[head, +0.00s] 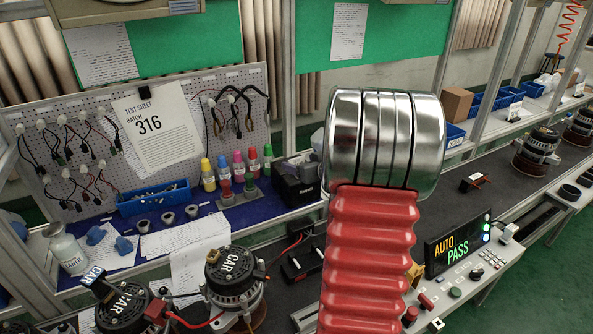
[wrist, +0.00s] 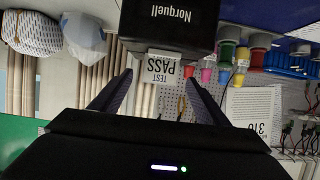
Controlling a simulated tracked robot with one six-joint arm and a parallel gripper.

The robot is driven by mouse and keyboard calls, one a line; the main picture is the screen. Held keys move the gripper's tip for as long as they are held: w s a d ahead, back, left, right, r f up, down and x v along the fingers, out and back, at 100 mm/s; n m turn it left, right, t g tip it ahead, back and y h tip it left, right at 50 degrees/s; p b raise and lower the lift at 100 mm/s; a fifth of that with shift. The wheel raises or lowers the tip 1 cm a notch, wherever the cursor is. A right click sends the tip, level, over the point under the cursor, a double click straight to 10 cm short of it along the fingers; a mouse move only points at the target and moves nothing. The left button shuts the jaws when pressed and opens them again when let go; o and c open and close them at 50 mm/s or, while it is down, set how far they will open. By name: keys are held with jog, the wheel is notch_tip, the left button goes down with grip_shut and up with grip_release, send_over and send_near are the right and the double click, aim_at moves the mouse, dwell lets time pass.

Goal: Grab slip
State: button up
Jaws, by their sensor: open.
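The slip (wrist: 161,68) is a small white paper printed "TEST PASS". It sticks out of the black Norquell printer (wrist: 170,25) in the wrist view, where the scene appears upside down. My gripper (wrist: 159,78) is open, with one dark finger on each side of the slip and a gap to each. I cannot tell whether the slip is at the depth of the fingertips. In the head view the black printer (head: 297,188) stands on the blue bench mat, partly hidden behind my red and chrome arm. The slip and gripper are hidden there.
Several coloured bottles (head: 238,166) stand close left of the printer. A pegboard (head: 80,140) with hanging cables and a test sheet (head: 150,125) is behind. Alternators (head: 235,277) with leads sit in front. A panel (head: 459,246) reads "AUTO PASS" at right.

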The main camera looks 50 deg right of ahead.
aim_at(297, 161)
jog(key=shift+x, duration=1.9)
jog(key=c, duration=1.1)
